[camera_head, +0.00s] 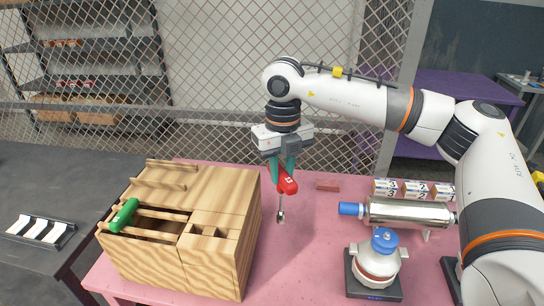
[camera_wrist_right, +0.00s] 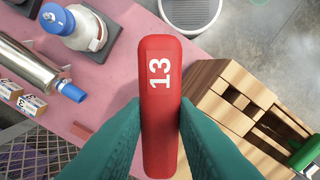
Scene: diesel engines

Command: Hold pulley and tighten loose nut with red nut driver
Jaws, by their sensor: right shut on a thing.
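The red nut driver (camera_head: 286,182) hangs from my right gripper (camera_head: 280,166), its metal shaft and socket pointing down above the pink table. In the right wrist view its red handle (camera_wrist_right: 160,105), marked 13, lies between the two teal fingers, and my right gripper (camera_wrist_right: 158,130) is shut on it. A white rounded part with a blue cap (camera_head: 376,262) stands on a dark square base at the right; it also shows in the right wrist view (camera_wrist_right: 78,30). I cannot make out which part is the pulley or the loose nut. My left gripper is not in view.
A wooden tool box (camera_head: 215,215) with slots holds a green-handled tool (camera_head: 124,215), left of the driver. A metal cylinder with a blue end (camera_head: 405,212) and small labelled boxes (camera_head: 412,190) lie right. Pink table (camera_head: 305,245) between is clear.

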